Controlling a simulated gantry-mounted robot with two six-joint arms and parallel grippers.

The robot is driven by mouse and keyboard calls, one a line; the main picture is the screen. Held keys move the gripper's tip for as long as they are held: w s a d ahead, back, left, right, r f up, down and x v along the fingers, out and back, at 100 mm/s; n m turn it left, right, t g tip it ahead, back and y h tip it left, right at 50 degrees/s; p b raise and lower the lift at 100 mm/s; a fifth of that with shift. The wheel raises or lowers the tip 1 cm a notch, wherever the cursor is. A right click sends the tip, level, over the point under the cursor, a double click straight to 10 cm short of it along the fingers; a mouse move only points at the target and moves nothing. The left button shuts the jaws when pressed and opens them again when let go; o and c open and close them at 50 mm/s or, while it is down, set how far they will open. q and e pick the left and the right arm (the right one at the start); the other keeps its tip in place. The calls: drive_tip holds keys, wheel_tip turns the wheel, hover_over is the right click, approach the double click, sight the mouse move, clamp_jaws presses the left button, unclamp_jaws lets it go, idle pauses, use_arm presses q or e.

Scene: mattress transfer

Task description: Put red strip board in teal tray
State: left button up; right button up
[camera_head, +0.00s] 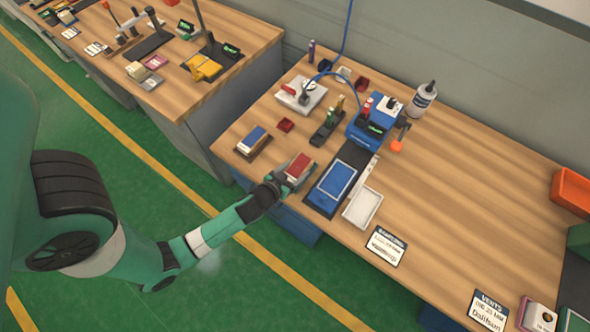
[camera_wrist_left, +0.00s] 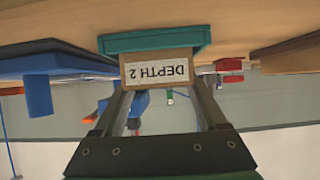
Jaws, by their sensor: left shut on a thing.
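My left gripper (camera_head: 282,179) reaches in from the left to the red strip board (camera_head: 299,167) near the table's front edge. The left wrist view, which is upside down, shows its tan end (camera_wrist_left: 157,70) with a "DEPTH 2" label between my two fingers (camera_wrist_left: 158,88). The gripper is shut on it. The teal tray (camera_wrist_left: 150,42) lies directly beyond the board, against the wood table. The board's lower edge meets or overlaps the tray's rim; I cannot tell whether it rests on the tray floor. My right gripper is not in view.
A blue tray (camera_head: 318,203) on a dark mat and a white tray (camera_head: 363,208) lie to the right. A blue-topped block (camera_head: 251,139) stands left. A blue machine (camera_head: 367,130) and a bottle (camera_head: 422,100) stand behind. The table's right middle (camera_head: 470,190) is clear.

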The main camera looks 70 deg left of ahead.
use_arm(q)
drive_tip(key=shift+f, duration=0.15)
drive_tip(key=o, duration=1.4)
drive_tip(key=shift+r, duration=0.35)
drive_tip(key=v, duration=1.2)
drive_tip(key=shift+f, duration=0.15)
